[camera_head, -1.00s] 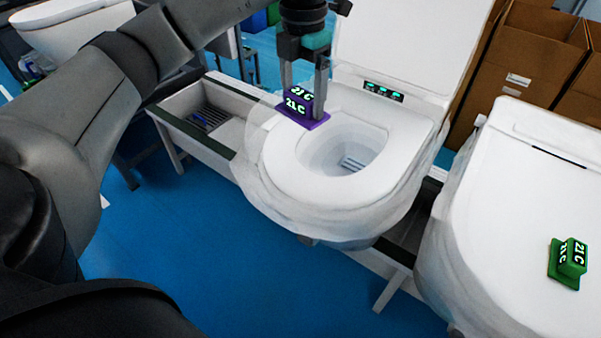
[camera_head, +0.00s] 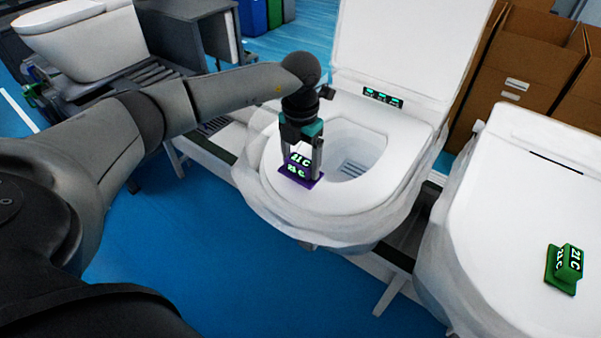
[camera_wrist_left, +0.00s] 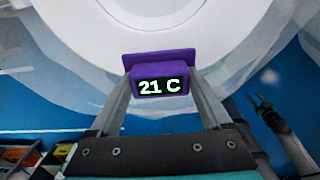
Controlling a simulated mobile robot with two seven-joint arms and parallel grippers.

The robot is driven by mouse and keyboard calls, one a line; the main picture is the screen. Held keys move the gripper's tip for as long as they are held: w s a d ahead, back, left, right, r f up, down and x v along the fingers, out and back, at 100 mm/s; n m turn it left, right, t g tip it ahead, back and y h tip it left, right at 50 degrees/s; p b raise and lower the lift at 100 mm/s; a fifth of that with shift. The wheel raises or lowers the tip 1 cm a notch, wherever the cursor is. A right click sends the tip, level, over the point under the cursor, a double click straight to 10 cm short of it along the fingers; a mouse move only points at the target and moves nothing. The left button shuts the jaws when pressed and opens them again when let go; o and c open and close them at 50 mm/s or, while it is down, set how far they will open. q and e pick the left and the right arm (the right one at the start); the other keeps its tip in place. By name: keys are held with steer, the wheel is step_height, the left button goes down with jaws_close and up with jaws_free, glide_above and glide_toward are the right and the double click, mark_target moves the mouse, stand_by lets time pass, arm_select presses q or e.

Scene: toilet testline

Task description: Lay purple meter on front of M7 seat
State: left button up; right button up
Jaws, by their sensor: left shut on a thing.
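The purple meter (camera_head: 297,170) reads "21 C" and is held between the fingers of my left gripper (camera_head: 301,166). In the head view it is over the left front part of the white seat ring (camera_head: 345,199) of the open toilet; I cannot tell whether it touches the seat. In the left wrist view the purple meter (camera_wrist_left: 160,74) is between the two fingers (camera_wrist_left: 163,95), with the white seat (camera_wrist_left: 200,18) beyond it. No M7 label is legible. My right gripper is not in the head view.
A green meter (camera_head: 565,268) lies on the closed white toilet lid (camera_head: 510,215) at the right. Cardboard boxes (camera_head: 530,65) stand at the back right. The toilet's raised lid (camera_head: 400,40) stands behind the bowl. Blue floor (camera_head: 200,270) lies in front.

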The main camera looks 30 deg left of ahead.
mark_target(301, 174)
arm_select(q)
steer(key=shift+f, duration=2.1)
steer(key=shift+f, duration=0.15)
steer(key=o, duration=1.3)
step_height(301, 174, up, 12)
steer(key=shift+r, duration=0.2)
